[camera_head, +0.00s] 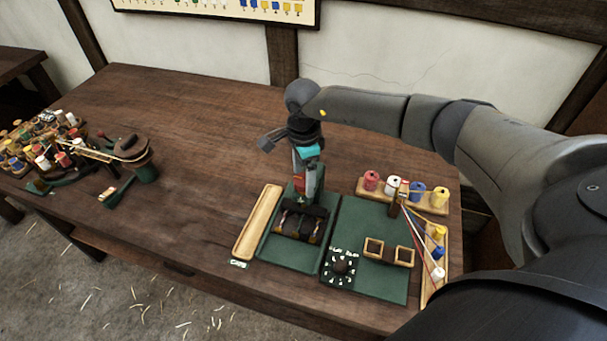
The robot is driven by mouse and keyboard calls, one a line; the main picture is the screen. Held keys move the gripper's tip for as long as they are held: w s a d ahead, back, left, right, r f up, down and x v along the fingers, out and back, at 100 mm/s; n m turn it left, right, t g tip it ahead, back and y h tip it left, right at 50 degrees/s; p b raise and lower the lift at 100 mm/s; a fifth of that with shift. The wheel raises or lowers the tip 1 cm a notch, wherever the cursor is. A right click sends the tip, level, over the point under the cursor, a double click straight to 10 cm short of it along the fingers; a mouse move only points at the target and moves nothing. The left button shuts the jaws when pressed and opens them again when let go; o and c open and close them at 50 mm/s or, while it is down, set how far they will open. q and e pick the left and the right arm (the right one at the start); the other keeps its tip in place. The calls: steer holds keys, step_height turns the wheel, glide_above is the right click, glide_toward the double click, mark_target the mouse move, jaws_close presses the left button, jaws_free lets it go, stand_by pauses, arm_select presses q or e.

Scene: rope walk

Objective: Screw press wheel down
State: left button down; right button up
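The press (300,225) is a dark block with rollers or bars, standing on a green mat (268,250) near the middle of the table. My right gripper (308,190) points down just above and behind the press, at the end of my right arm. A small red patch shows beside its fingers; I cannot tell whether it belongs to the press. The press wheel cannot be made out clearly, as the gripper covers that spot. Whether the fingers are open or shut is too small to tell. My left gripper is not in view.
A wooden tray (258,222) lies left of the press. A wooden winder (120,150) and more spools crowd the left.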

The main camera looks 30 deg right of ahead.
steer(key=c, duration=1.1)
steer(key=shift+c, duration=0.2)
steer(key=shift+m, duration=0.3)
steer(key=m, duration=0.4)
steer(key=shift+m, duration=0.3)
steer(key=m+p, duration=0.1)
steer(key=m, duration=0.4)
steer(key=shift+m, duration=0.3)
steer(key=o, duration=1.4)
steer(key=shift+c, duration=0.2)
